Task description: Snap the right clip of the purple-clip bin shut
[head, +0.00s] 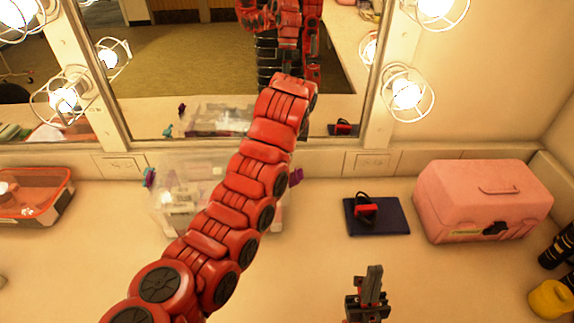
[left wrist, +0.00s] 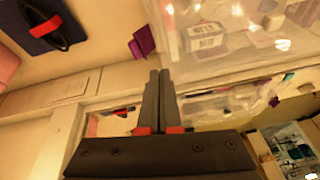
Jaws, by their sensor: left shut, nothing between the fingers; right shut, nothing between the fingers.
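The clear purple-clip bin (head: 172,205) stands on the counter against the mirror, partly hidden behind my left arm in the head view. It also fills the top right of the left wrist view (left wrist: 240,62). Its right purple clip (head: 296,177) juts outward from the side; it shows in the left wrist view too (left wrist: 142,42). The left clip (head: 149,177) is at the other end. My left gripper (left wrist: 158,74) is shut and empty, apart from the clip in the picture; the arm hides it in the head view. My right gripper (head: 368,285) is shut and empty over the front counter.
A dark blue book (head: 385,222) with a red and black object on it lies right of the bin. A pink case (head: 482,205) stands farther right. An orange tray (head: 40,205) is at the left. Mirror frames and caged bulbs (head: 405,93) border the back.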

